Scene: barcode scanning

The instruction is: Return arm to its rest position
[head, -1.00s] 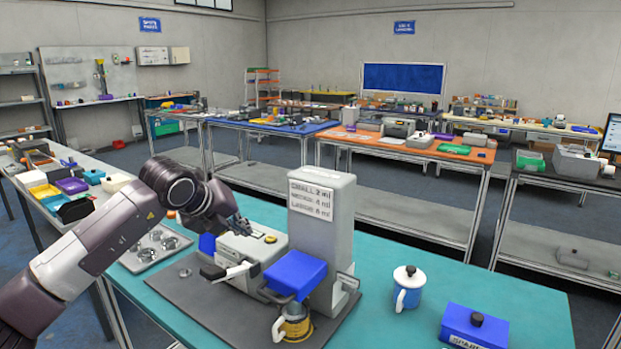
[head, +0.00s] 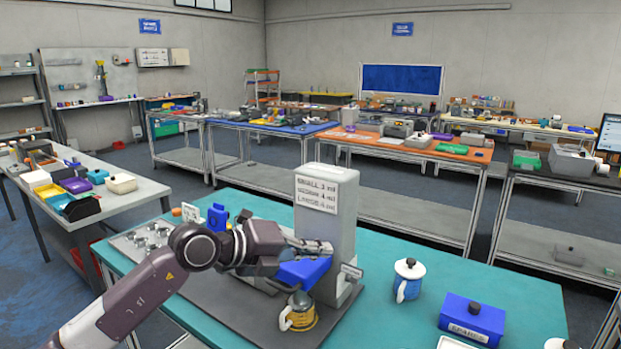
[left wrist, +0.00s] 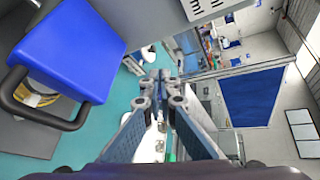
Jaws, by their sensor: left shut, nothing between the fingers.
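My left gripper (head: 316,246) is shut and empty, its fingers pointing right in front of the grey dispensing machine (head: 326,212) with the white size label. It is just above the machine's blue block (head: 305,272), which it partly covers; I cannot tell whether they touch. In the left wrist view, the closed fingertips (left wrist: 160,76) have nothing between them. The blue block (left wrist: 68,48) with its black handle is at the left there. My right gripper is not in view.
A yellow-brown mug (head: 301,312) stands under the blue block. A blue-and-white lidded mug (head: 408,280) and a blue box (head: 472,317) stand to the right on the teal table (head: 400,330). A metal tray (head: 145,236) is behind my arm. The air above the table's right side is clear.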

